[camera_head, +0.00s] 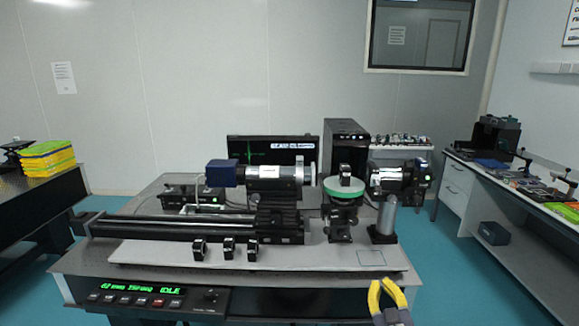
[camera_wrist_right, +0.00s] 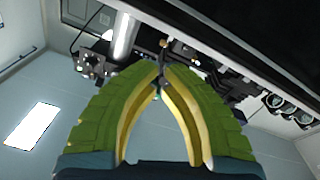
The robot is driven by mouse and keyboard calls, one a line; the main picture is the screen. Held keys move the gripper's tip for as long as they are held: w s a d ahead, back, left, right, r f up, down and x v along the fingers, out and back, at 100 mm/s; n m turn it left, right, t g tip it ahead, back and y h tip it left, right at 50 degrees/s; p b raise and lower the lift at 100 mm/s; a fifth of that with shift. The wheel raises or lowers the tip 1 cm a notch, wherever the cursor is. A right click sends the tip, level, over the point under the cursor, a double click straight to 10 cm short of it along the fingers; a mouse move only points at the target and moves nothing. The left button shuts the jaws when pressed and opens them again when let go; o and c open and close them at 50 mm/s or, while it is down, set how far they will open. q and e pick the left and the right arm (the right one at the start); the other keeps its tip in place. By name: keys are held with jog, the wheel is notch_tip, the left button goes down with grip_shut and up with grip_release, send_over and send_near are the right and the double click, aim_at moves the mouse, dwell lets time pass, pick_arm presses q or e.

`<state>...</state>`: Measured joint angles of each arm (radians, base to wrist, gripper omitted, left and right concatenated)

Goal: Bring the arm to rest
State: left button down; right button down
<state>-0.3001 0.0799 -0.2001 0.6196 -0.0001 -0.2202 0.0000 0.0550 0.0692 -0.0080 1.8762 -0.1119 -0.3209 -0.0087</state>
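My right gripper (camera_head: 381,282) shows at the bottom right of the head view, in front of the near edge of the optical table. Its yellow fingers point up and away from the camera, and nothing is between them. In the right wrist view the green and yellow fingers (camera_wrist_right: 162,72) lean together, with a narrow gap at the tips. My left gripper is not in view.
The middle table (camera_head: 340,262) carries a rail with a motor unit (camera_head: 262,180), a green round stage (camera_head: 344,190), a metal post (camera_head: 386,216) and several small black mounts. A control panel (camera_head: 145,298) reads IDLE. Side tables stand left (camera_head: 38,196) and right (camera_head: 470,176).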

jog(key=s+d+f+n+g+h, duration=0.1)
jog(key=s+f+g, duration=0.35)
jog(key=s, duration=0.75)
jog(key=s+d+f+n+g+h, duration=0.25)
jog(key=s+f, duration=0.25)
jog(key=s, duration=0.7)
jog(key=s+d+f+g+h, duration=0.1)
jog(key=s+f+g, duration=0.4)
jog(key=s, duration=0.8)
jog(key=s+a+f+g+y, duration=0.1)
jog(key=s+a+f+y, duration=0.15)
jog(key=f, duration=1.45)
jog(key=s+a+f+g+y, duration=0.15)
jog(key=a+f, duration=0.25)
jog(key=f, duration=1.2)
jog(key=s+f+m+g+y, duration=0.1)
jog(key=s+f+m+g, duration=0.2)
jog(key=s+f, duration=1.6)
jog(key=shift+s+d, duration=0.3)
jog(key=shift+s, duration=0.5)
